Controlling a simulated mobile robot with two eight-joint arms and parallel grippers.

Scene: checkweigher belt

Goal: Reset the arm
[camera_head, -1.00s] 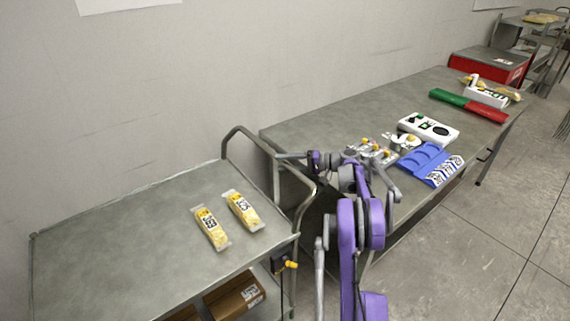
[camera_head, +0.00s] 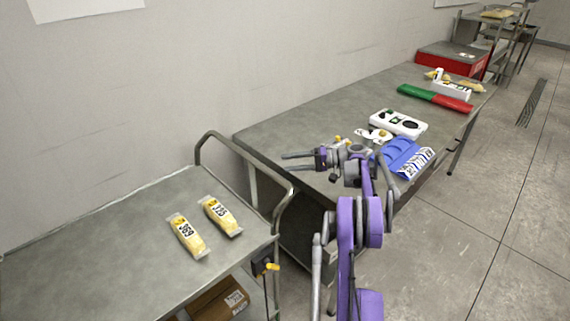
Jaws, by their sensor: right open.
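My right arm, purple and grey, reaches up from the bottom of the head view over the near end of the long table (camera_head: 290,130). My right gripper (camera_head: 284,161) points left; its two grey fingers are apart with nothing between them. It is clear of the yellow packs. My left gripper is not in view.
Two yellow packs, one (camera_head: 186,235) left of the other (camera_head: 220,215), lie on the grey cart (camera_head: 100,262). The long table carries a blue holder (camera_head: 403,153), a white device (camera_head: 398,123), a green-red bar (camera_head: 434,98) and a red box (camera_head: 452,62). A cardboard box (camera_head: 218,300) sits below the cart top.

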